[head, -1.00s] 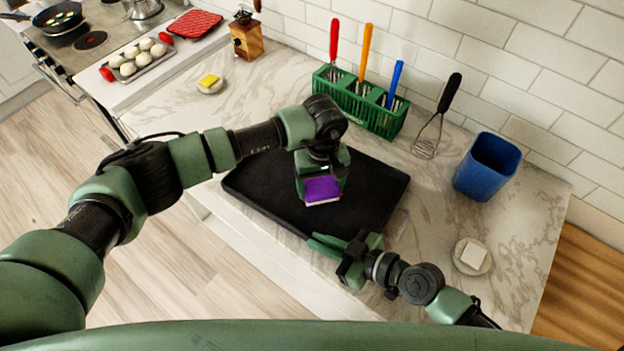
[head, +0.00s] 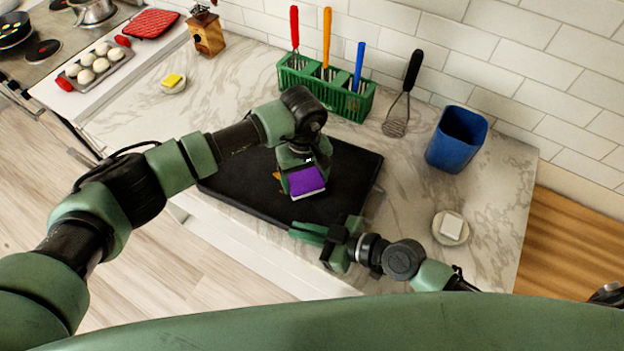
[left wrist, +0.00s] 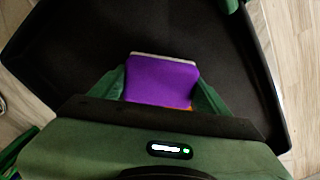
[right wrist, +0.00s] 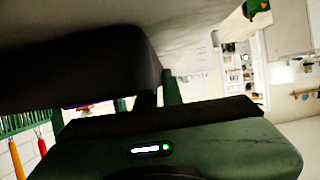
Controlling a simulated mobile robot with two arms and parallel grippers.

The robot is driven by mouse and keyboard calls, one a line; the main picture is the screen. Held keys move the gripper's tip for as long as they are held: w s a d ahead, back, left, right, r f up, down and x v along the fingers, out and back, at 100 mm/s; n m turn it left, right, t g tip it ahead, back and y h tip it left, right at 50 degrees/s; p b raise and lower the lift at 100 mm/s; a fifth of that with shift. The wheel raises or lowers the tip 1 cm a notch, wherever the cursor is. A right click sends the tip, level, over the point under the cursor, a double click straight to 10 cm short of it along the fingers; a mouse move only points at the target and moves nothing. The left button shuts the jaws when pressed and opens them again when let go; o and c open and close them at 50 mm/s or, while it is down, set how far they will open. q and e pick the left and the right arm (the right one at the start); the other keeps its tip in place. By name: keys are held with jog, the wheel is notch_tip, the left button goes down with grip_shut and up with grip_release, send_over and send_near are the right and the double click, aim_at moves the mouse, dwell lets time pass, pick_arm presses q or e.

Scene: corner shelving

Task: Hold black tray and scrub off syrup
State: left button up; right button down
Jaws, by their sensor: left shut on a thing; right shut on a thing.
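The black tray (head: 235,199) lies flat on the marble counter. My left gripper (head: 302,170) is shut on a purple sponge (head: 307,181) with a pale edge, low over the tray; exact contact is hard to tell. The sponge also shows in the left wrist view (left wrist: 160,80) between the fingers. A small orange-brown patch of syrup (head: 277,175) shows just left of the sponge; more may be hidden under it. My right gripper (head: 322,233) is shut on the tray's near right edge. The dark tray fills much of the right wrist view (right wrist: 80,75).
Behind the tray stands a green utensil basket (head: 325,88). A white block on a dish (head: 451,227) is at right, a yellow sponge on a dish (head: 173,81) at left.

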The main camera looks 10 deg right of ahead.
aim_at(276, 175)
pick_arm(q)
jog(key=shift+w+a, duration=0.75)
jog(key=shift+a, duration=0.45)
jog(key=shift+w+a, duration=0.7)
jog(key=shift+a, duration=0.5)
jog(key=shift+w+a, duration=0.75)
jog(key=shift+a, duration=0.45)
jog(key=shift+w+a+r, duration=0.1)
jog(key=shift+r, duration=0.95)
notch_tip(276, 175, up, 6)
jog(key=shift+f, duration=0.1)
